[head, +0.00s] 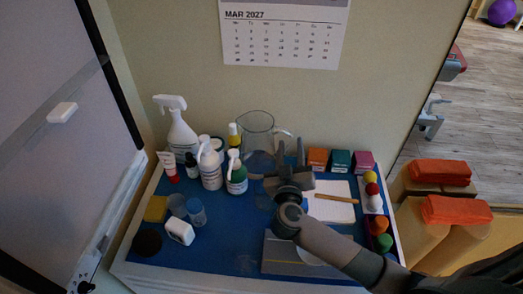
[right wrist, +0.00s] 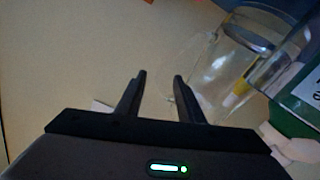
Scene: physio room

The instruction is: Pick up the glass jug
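The clear glass jug (head: 256,124) stands upright at the back of the blue-topped table, with its handle (head: 284,134) to the right. My right gripper (head: 289,152) is in front of the handle side and covers part of the jug's lower right. In the right wrist view the gripper's two fingers (right wrist: 160,82) are apart with nothing gripped between them. The jug also shows in the right wrist view (right wrist: 220,72), just right of the fingers. Whether a finger touches the handle cannot be told. My left gripper is not in view.
A green-and-white bottle (head: 236,175), a white jug-like bottle (head: 210,168) and a spray bottle (head: 181,132) crowd the jug's left. Small boxes (head: 340,160) stand to its right, with a notepad (head: 333,207) in front. The wall is close behind. The table's front middle (head: 225,235) is clear.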

